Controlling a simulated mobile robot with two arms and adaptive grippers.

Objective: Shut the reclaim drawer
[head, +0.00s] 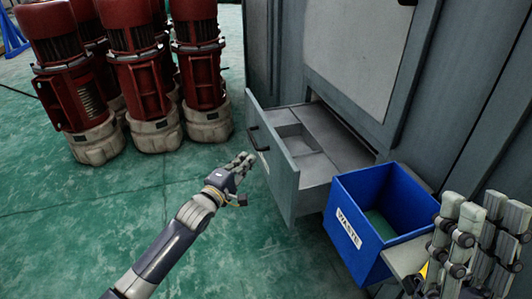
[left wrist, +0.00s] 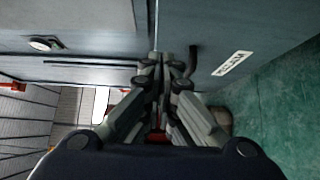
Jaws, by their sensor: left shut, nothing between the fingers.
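The reclaim drawer (head: 281,178) stands pulled out of the grey cabinet, its divided inside showing in the head view. Its front has a dark handle and a white label. The left wrist view shows the drawer front (left wrist: 215,35) with the dark handle (left wrist: 193,60) and the label (left wrist: 232,63). My left gripper (head: 246,160) is shut and empty, just outside the drawer front. In the left wrist view its fingertips (left wrist: 163,62) are close to the handle; I cannot tell whether they touch. My right gripper (head: 478,210) is at the lower right with its fingers apart, empty.
A blue bin (head: 349,229) labelled WASTE stands right of the drawer, close to its side. Several red motors (head: 140,75) on pale bases stand at the upper left. The grey cabinet (head: 275,50) rises behind the drawer. Green floor (head: 250,245) in front of the drawer is clear.

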